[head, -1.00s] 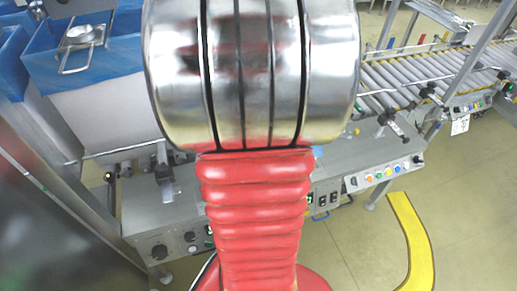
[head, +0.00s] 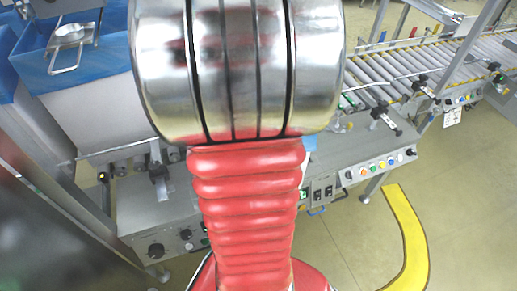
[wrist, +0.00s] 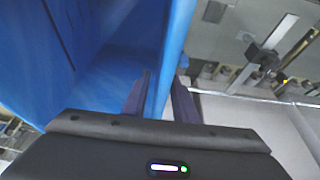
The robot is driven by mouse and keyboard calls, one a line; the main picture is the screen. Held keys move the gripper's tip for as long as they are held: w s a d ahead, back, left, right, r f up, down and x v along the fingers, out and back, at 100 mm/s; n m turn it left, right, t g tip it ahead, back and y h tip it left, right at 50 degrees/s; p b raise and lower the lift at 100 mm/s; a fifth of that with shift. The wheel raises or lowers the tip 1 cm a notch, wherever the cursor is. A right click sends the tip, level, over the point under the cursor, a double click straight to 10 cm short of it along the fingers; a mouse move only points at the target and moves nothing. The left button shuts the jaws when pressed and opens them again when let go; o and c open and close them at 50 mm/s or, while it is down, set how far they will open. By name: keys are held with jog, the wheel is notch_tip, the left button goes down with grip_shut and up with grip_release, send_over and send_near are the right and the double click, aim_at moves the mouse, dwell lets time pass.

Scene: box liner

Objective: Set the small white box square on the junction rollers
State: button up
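A white box (head: 88,112) with a blue liner (head: 98,76) folded over its rim stands at the left in the head view. I cannot tell whether it is the small white box of the task. Rollers (head: 385,75) of a conveyor run at the upper right; some rollers also show under the white box. In the wrist view, my gripper (wrist: 160,95) has its two dark fingers on either side of a blue edge (wrist: 182,35). The fingers stand a little apart, and I cannot tell whether they press on it. My arm hides the middle of the head view.
A grey control panel (head: 345,160) with coloured buttons runs below the rollers.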

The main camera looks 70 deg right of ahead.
jog(key=shift+c, duration=0.6)
grip_shut()
dwell(1.0)
